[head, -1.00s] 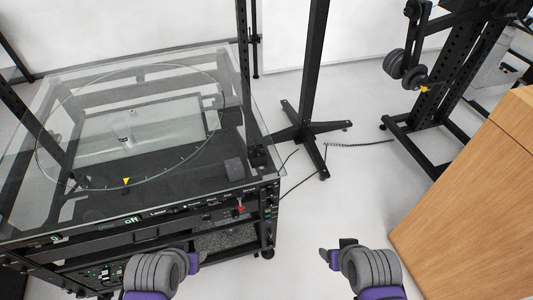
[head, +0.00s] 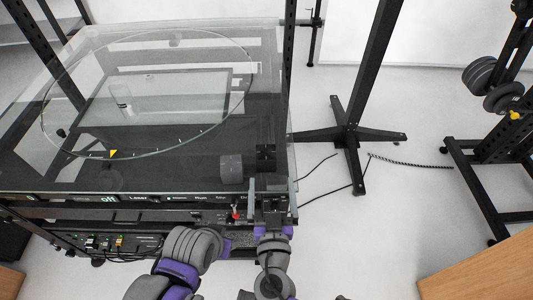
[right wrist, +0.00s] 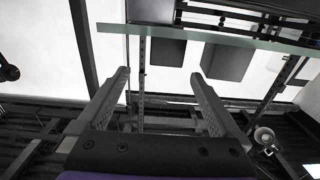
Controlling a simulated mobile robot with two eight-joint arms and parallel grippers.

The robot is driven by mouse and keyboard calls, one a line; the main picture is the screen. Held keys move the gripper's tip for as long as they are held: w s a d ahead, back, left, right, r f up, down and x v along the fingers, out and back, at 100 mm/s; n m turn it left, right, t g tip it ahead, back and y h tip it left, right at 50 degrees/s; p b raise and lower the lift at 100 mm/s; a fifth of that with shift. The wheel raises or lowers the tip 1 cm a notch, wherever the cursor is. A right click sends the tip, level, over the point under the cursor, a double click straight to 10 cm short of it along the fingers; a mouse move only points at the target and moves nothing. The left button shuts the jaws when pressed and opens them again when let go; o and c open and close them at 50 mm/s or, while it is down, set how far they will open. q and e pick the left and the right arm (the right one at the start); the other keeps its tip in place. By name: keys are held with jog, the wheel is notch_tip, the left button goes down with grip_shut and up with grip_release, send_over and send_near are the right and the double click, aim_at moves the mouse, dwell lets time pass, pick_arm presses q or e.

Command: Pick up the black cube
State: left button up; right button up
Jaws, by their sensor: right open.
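The black cube (head: 266,158) sits on the glass top near its right front corner, and it also shows in the right wrist view (right wrist: 165,50). My right gripper (head: 271,183) is open and empty at the front edge, just short of the black cube. In the right wrist view, the cube appears beyond the gap between the fingers (right wrist: 160,82). No contact shows. My left arm is low at the front of the table; its fingers cannot be made out.
A dark grey cube (head: 231,169) stands close to the left of the black one. The glass top (head: 190,185) has a ring drawn on it and a yellow marker (head: 113,154).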

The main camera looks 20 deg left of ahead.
aim_at(266, 161)
jog(key=shift+w+a, duration=0.25)
jog(key=shift+a, duration=0.1)
jog(key=x, duration=0.4)
jog(key=shift+w+r, duration=0.1)
jog(key=shift+w, duration=0.15)
jog(key=x, duration=0.5)
jog(key=shift+w+a+r, duration=0.1)
jog(key=shift+a, duration=0.3)
jog(key=c, duration=1.5)
